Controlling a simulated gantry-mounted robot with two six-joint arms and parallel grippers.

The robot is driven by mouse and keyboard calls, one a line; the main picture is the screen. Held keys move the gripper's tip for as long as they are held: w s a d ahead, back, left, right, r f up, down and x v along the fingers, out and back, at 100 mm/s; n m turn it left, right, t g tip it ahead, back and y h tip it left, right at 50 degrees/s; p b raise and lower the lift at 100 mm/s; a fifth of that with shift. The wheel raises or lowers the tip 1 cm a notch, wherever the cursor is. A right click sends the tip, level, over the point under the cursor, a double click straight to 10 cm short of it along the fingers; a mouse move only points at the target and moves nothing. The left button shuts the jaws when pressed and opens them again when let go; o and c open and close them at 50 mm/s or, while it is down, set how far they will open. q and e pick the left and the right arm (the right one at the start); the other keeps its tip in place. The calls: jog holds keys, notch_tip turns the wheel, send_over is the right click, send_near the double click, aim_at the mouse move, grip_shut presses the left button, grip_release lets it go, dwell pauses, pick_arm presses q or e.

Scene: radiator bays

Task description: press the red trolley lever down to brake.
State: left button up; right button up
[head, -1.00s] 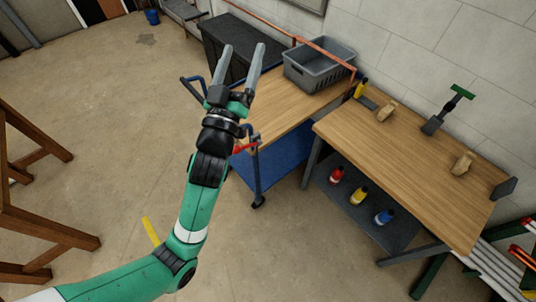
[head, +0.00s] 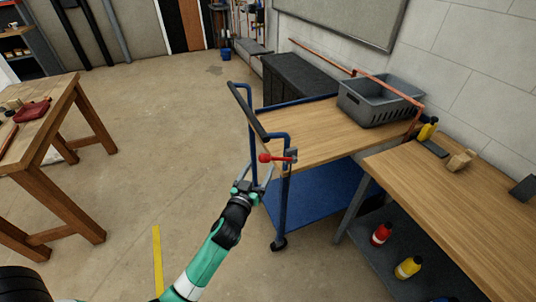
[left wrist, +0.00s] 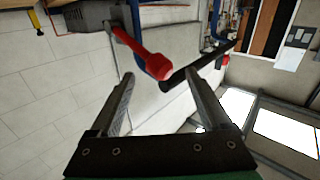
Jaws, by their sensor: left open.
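The red lever (head: 277,158) is mounted at the near corner of the blue trolley (head: 286,215), beside its handle. It sticks out to the left with a round red knob at its end. My left gripper (head: 254,176) is open and empty, a little below and left of the lever, and appears apart from it. In the left wrist view the red lever (left wrist: 148,58) lies beyond the open fingers (left wrist: 160,95), its knob ahead of the gap between them. My right gripper is not in view.
A grey basket (head: 378,105) sits on the trolley's wooden top. A workbench (head: 450,185) with bottles on its lower shelf stands at right. A wooden table (head: 45,120) stands at left. The floor left of the trolley is clear.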

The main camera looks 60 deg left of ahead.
aim_at(279, 158)
pick_arm(q)
jog(key=b+x, duration=0.1)
jog(key=x, duration=0.7)
jog(key=shift+w+a, duration=0.3)
grip_shut()
